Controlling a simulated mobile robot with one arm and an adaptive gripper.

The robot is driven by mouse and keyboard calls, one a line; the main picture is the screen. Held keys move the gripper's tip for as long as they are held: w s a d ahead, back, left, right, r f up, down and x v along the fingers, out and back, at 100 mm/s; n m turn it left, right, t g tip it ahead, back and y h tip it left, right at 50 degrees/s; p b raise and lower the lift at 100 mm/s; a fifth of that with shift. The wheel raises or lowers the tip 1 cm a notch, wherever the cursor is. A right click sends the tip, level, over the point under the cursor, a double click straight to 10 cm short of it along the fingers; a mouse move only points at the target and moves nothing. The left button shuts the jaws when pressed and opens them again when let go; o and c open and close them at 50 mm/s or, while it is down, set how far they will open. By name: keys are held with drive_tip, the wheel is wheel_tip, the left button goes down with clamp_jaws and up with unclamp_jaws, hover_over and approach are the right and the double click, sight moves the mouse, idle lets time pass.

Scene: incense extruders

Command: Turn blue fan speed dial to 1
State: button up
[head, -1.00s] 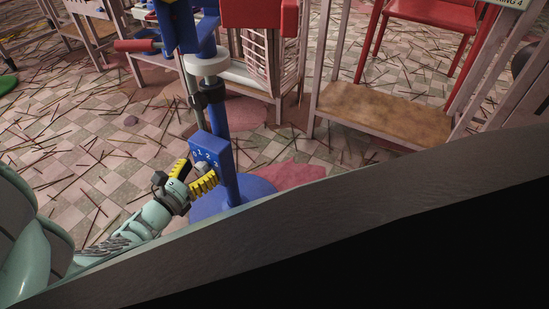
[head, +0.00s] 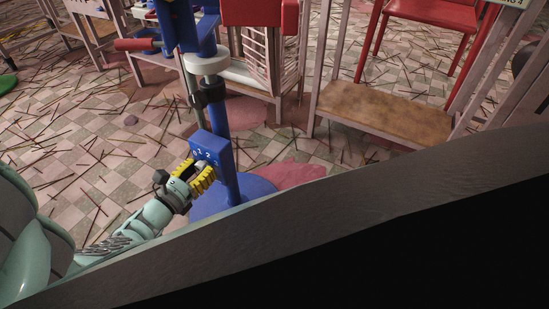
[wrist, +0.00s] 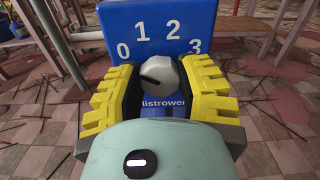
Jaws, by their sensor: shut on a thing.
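The blue control box (head: 211,144) is mounted on the blue fan post, with white numbers 0, 1, 2, 3 on its face. In the wrist view the box face (wrist: 165,30) fills the top middle. The grey round dial (wrist: 160,78) sits below the numbers. My gripper (head: 196,171), with yellow ribbed fingers, is shut on the dial, one finger on each side. In the wrist view my gripper (wrist: 160,82) hides part of the lettering below the dial. In the head view the fingers mostly hide the dial.
The fan's round blue base (head: 245,192) stands on the tiled floor, which is strewn with thin sticks. A wooden-shelved stand (head: 385,108) and a red chair (head: 435,14) are behind, to the right. A red handle (head: 135,44) juts out at upper left.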

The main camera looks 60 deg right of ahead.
drive_tip(key=shift+s+d+r+m, duration=0.1)
drive_tip(key=shift+d+r+m, duration=0.05)
drive_tip(key=shift+m, duration=0.25)
clamp_jaws()
drive_tip(key=shift+m+b, duration=0.45)
drive_tip(key=shift+m, duration=0.75)
drive_tip(key=shift+r+m+b, duration=0.1)
drive_tip(key=shift+m+b, duration=0.7)
drive_tip(key=shift+m, duration=1.5)
drive_tip(key=o, duration=0.7)
unclamp_jaws()
drive_tip(key=o, duration=0.4)
drive_tip(key=shift+o, duration=0.2)
